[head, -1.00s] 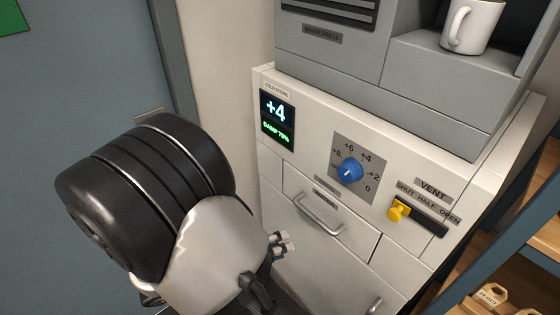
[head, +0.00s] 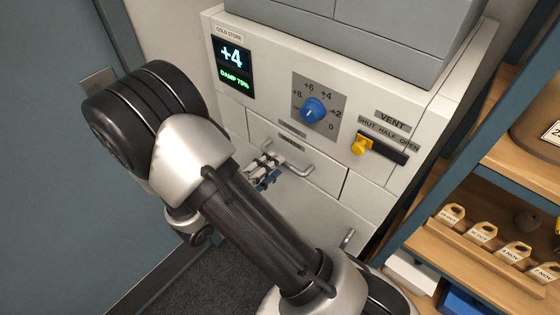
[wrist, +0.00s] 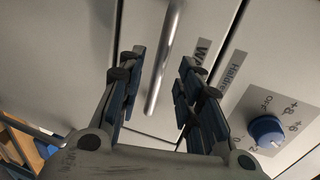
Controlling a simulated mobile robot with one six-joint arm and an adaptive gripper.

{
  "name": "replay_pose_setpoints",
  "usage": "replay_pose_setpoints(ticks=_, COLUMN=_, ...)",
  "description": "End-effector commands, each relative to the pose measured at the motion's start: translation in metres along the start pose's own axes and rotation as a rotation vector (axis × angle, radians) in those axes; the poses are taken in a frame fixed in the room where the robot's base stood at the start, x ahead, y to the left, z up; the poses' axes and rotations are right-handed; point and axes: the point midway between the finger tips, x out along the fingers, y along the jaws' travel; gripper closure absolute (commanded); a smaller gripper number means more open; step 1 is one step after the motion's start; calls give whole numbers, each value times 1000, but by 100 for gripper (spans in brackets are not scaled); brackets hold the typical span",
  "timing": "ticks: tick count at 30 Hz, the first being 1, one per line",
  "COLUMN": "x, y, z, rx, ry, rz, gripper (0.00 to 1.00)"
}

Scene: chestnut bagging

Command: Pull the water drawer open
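The water drawer (head: 327,181) is a pale front in the cold-store cabinet, flush with the panels around it. Its curved metal handle (head: 310,170) is partly hidden by my gripper in the head view. My gripper (head: 266,170) is at the left end of the handle. In the wrist view my two fingers are apart, and the handle bar (wrist: 167,50) runs between them in the picture without visible contact. Whether the fingertips reach past the bar in depth, I cannot tell. The drawer's label (wrist: 198,57) is partly hidden by the right finger.
Above the drawer are a blue dial (head: 313,110), a lit display (head: 232,66) and a yellow vent slider (head: 361,145). Another handle (head: 348,239) is lower on the cabinet. Wooden shelves (head: 433,240) with tags stand close at the right. A blue-grey door (head: 45,200) is at the left.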

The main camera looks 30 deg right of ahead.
Motion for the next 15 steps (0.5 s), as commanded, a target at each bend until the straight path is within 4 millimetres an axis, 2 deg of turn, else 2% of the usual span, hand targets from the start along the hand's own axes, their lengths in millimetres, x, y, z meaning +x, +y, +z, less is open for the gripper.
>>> replay_pose_setpoints(ticks=1, x=11, y=1, z=-2, rx=0, ry=6, rz=0, gripper=67)
replay_pose_setpoints(ticks=6, x=34, y=0, z=-1, rx=0, ry=3, rz=0, gripper=67)
replay_pose_setpoints(ticks=15, x=44, y=0, z=0, rx=0, ry=-1, rz=0, gripper=67)
